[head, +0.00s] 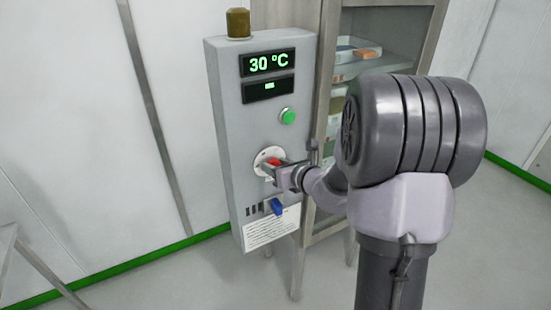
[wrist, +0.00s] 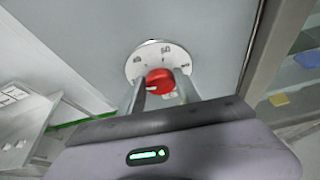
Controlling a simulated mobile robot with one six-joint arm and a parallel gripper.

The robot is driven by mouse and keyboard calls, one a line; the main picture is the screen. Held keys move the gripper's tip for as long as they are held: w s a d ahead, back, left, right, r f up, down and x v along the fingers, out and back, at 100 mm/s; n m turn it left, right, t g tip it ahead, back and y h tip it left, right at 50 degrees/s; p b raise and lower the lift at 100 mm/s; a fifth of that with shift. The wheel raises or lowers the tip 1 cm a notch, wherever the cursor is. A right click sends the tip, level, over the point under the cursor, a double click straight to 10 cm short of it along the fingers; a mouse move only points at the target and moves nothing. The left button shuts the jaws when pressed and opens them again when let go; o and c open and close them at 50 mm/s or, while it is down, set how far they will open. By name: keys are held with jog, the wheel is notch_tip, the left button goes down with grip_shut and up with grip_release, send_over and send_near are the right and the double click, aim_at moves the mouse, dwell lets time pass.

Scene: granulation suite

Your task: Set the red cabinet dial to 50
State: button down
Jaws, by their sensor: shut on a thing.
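The red dial (head: 273,161) sits on a round white scale plate (head: 262,157) on the front of the grey cabinet (head: 228,130). In the wrist view the red dial (wrist: 160,82) is between my two fingers, in front of the white plate (wrist: 150,52). My gripper (head: 281,169) is shut on the dial, and it also shows in the wrist view (wrist: 160,90). The cabinet's upper display (head: 268,63) reads 30 °C. The scale marks are too small to read surely, and the fingers hide part of the plate.
A green button (head: 288,116) is above the dial and a blue switch (head: 275,207) below it. A brass-coloured cylinder (head: 238,23) stands on top of the cabinet. A shelf unit (head: 390,20) stands close behind at the right.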

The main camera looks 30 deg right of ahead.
jog(key=m+y+p, duration=0.1)
jog(key=m+p, duration=0.1)
jog(key=p, duration=0.1)
jog(key=m+y+p, duration=0.1)
jog(key=p, duration=0.1)
jog(key=shift+d+r+m+y, duration=0.1)
jog(key=shift+d+m+y, duration=0.2)
jog(key=shift+m, duration=0.1)
jog(key=m+t+y+p, duration=0.1)
jog(key=m+y+p, duration=0.1)
jog(key=m, duration=0.1)
jog(key=shift+f+p, duration=0.2)
jog(key=shift+p, duration=0.2)
jog(key=shift+f+m+t+y+p, duration=0.15)
jog(key=shift+m+t+y+p, duration=0.3)
jog(key=shift+m, duration=1.2)
jog(key=shift+f+m+t+y+p, duration=0.15)
jog(key=shift+m+t, duration=0.45)
jog(key=shift+m, duration=1)
jog(key=shift+f+m+t+y+p, duration=0.2)
jog(key=shift+m+t+y, duration=0.3)
jog(key=shift+m, duration=1.15)
jog(key=c, duration=0.9)
grip_release()
jog(key=shift+o, duration=0.2)
